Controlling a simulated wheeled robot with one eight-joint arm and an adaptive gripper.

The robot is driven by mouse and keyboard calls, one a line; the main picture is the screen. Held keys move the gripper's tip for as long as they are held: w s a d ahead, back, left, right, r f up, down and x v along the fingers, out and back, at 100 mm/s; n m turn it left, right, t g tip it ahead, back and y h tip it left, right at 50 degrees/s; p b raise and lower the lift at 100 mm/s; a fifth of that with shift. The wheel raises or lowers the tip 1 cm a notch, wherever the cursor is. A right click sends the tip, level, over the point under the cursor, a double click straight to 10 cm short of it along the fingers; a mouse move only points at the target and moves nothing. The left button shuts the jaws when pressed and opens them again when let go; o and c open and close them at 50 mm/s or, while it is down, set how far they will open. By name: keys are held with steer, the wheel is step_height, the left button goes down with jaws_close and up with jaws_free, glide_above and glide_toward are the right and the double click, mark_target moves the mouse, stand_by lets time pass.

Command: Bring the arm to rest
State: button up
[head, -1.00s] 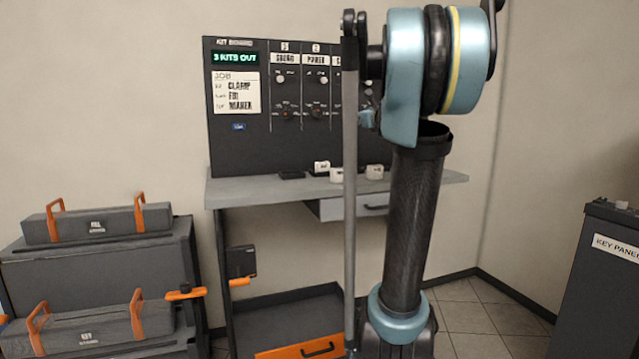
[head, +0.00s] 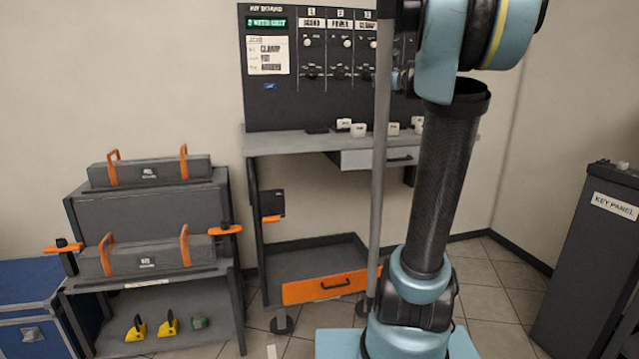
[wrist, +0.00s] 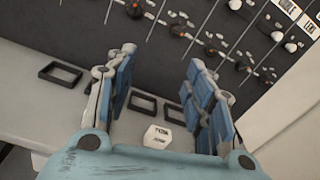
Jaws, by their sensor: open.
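My gripper (wrist: 165,100) shows in the wrist view with its two blue-padded fingers apart and nothing between the pads. Beyond the fingers, a small white labelled block (wrist: 157,137) lies on the grey bench top (wrist: 30,110). Dark rectangular frames lie on the bench near it. The arm hides part of the kit board (head: 268,105) and of the bench.
The bench (head: 285,143) has an orange-fronted lower drawer (head: 312,289). A grey rack (head: 150,207) at left holds two long cases with orange handles and yellow clamps below. A blue chest (head: 25,290) stands far left, and a dark key panel cabinet (head: 590,262) right. Tiled floor shows between.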

steer(key=s+a+f+n+g+y, duration=0.1)
steer(key=s+a+f+n+g, duration=0.25)
steer(key=s+f+n, duration=0.3)
steer(key=s+a+f+n+g+y, duration=0.1)
steer(key=s+a+f+n+g, duration=0.1)
steer(key=s+a+f+n, duration=0.45)
steer(key=s+a+f+n+g, duration=0.3)
steer(key=s+f+n, duration=0.2)
steer(key=s+f, duration=0.3)
steer(key=s+d+f+n+g+h, duration=0.3)
steer(key=s+f+n, duration=0.3)
steer(key=s+f, duration=0.5)
steer(key=s+d+f+n+g+h, duration=0.3)
steer(key=s+d+f+n, duration=0.2)
steer(key=s+f, duration=0.7)
steer(key=shift+d+f+n+g, duration=0.35)
steer(key=shift+f+n, duration=0.1)
steer(key=shift+n, duration=0.55)
